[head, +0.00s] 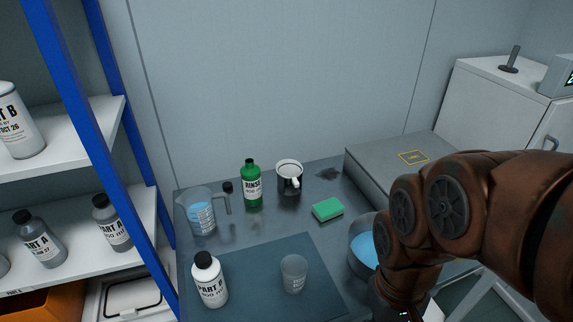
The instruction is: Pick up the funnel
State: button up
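I cannot make out a funnel in the head view. My arm comes in from the right and bends down over the right side of the dark table (261,238). It hides part of the table's right side. The arm's far end runs out at the bottom edge, so my gripper is not visible, nor whether it holds anything.
On the table stand a measuring jug (201,214), green RINSE bottle (252,187), mug (289,180), green sponge (327,209), white-labelled bottle (209,283) and clear cup (293,274). A container with blue contents (363,247) is partly behind my arm. Shelves (75,248) stand left, a grey box (385,158) right.

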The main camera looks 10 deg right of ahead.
aim_at(289, 172)
jog(key=k, duration=1.25)
jog(key=u, duration=1)
jog(key=i, duration=1.3)
jog(key=z, duration=0.45)
